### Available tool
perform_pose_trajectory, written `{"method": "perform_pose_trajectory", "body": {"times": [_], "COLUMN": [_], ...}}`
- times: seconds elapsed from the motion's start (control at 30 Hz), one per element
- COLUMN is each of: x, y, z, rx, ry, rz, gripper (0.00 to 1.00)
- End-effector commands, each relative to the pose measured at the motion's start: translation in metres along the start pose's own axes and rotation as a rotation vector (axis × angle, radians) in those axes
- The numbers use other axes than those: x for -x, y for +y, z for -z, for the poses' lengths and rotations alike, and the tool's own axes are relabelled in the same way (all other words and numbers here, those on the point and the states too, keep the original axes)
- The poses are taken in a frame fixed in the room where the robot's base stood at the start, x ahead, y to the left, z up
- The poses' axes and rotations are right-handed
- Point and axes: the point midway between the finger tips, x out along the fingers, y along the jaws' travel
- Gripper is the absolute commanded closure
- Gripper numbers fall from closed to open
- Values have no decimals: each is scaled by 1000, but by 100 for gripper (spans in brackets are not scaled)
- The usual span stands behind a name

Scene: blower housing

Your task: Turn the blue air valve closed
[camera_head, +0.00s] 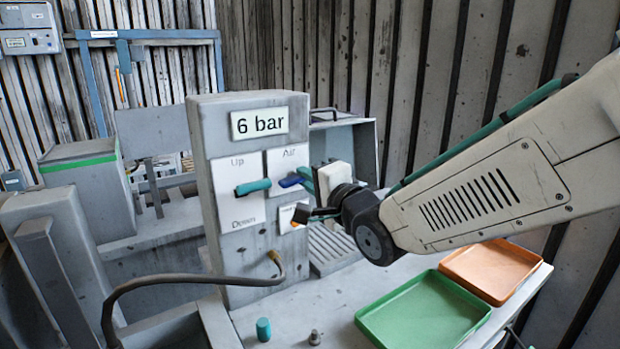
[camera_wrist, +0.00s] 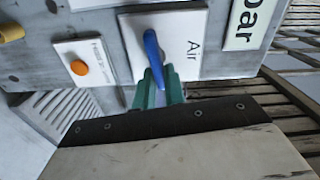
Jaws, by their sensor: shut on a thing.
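The blue air valve (camera_head: 291,181) is a lever on the white plate marked Air, on the front of the grey panel. In the wrist view the blue lever (camera_wrist: 152,55) stands across the Air plate (camera_wrist: 185,45), and its lower end lies between the green fingers. My gripper (camera_head: 305,180) is at the lever from the right in the head view. In the wrist view my gripper (camera_wrist: 157,88) is shut on the lever's end. The fingers hide part of the lever.
A teal lever (camera_head: 253,187) sits on the Up/Down plate to the left. An orange button (camera_wrist: 79,67) is on a small plate beside the Air plate. A green tray (camera_head: 425,312) and an orange tray (camera_head: 492,268) lie on the table. A hose (camera_head: 190,281) runs in front.

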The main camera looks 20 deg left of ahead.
Motion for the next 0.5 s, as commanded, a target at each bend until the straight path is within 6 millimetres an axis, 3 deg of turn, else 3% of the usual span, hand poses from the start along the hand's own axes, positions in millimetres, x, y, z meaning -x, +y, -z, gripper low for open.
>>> {"method": "perform_pose_trajectory", "body": {"times": [0.5], "x": [-1], "y": [2], "z": [-1], "rx": [-167], "ry": [-2], "rz": [1], "gripper": [100]}}
